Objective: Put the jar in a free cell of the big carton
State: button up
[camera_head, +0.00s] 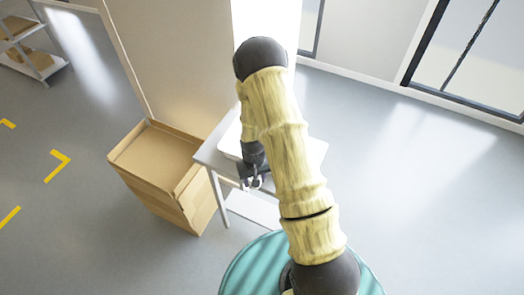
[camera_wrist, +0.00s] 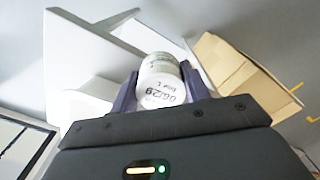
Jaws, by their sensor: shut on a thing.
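The jar (camera_wrist: 160,78) is a small white cylinder with dark printed lettering. In the wrist view it sits between the two dark fingers of my gripper (camera_wrist: 158,92), which is shut on it. In the head view my gripper (camera_head: 254,182) hangs near the front left edge of the table, to the right of the big carton (camera_head: 188,193). The jar is too small there to make out clearly. The carton is open brown cardboard on the floor; its cells cannot be made out. Brown cardboard (camera_wrist: 240,75) also shows right of the jar in the wrist view.
A light grey table (camera_head: 207,155) stands right of the carton, with a white object on it partly hidden by my arm. A pale wall or column rises behind. A shelf (camera_head: 35,60) stands far left. The floor left of the carton is clear, with yellow markings.

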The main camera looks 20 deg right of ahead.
jog(key=s+f, duration=0.1)
jog(key=s, duration=0.7)
jog(key=s+f+m+b, duration=0.1)
jog(key=s+f, duration=0.1)
jog(key=s, duration=0.6)
jog(key=shift+f, duration=0.3)
jog(key=shift+d, duration=0.15)
jog(key=w+d+b, duration=0.2)
jog(key=b, duration=0.4)
jog(key=w+d+b, duration=0.2)
jog(key=b, duration=0.4)
jog(key=shift+f, duration=0.2)
jog(key=shift+w+d+b, duration=0.1)
jog(key=shift+d+b, duration=0.05)
jog(key=shift+b, duration=0.65)
